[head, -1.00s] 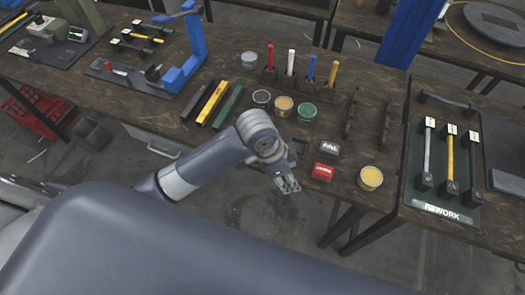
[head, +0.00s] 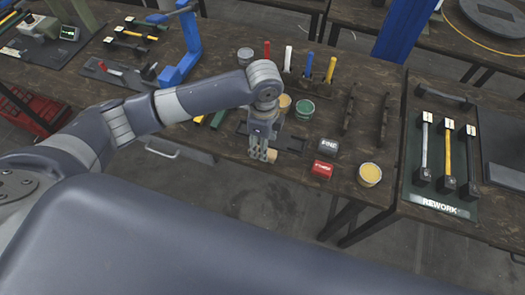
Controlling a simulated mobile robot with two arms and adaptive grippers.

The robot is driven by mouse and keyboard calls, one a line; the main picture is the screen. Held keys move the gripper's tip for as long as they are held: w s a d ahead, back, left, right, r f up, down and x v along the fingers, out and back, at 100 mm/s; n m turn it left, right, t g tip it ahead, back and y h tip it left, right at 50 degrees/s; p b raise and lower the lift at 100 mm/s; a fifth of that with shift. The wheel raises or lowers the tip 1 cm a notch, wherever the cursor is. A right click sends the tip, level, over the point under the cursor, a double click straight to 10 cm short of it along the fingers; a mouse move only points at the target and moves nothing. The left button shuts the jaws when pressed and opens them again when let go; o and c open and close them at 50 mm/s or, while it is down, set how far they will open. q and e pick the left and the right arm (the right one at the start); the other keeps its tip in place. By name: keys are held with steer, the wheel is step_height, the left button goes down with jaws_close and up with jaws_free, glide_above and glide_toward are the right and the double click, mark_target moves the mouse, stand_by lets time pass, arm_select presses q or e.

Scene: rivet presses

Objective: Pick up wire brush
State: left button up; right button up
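My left gripper (head: 262,155) points down over the front part of the dark workbench (head: 215,143). Its fingers look close together, and I cannot tell whether there is a gap or anything between them. A dark, flat, tray-like piece (head: 291,144) lies on the bench just right of and behind the fingers. I cannot make out a wire brush for certain; the gripper and forearm hide part of the bench there. My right gripper is not in view.
A green-topped can (head: 304,109) and several coloured upright handles stand behind. A REWORK board (head: 440,175) lies on the right-hand table.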

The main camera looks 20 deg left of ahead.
mark_target(272, 154)
arm_select(q)
steer(key=shift+w+a+f+p, duration=0.15)
steer(key=shift+f+p, duration=0.2)
steer(key=shift+f, duration=1.2)
steer(key=shift+w+a+f+p, duration=0.1)
steer(key=shift+f+p, duration=0.25)
steer(key=shift+f, duration=1.2)
steer(key=shift+c, duration=0.6)
steer(key=c, duration=1.1)
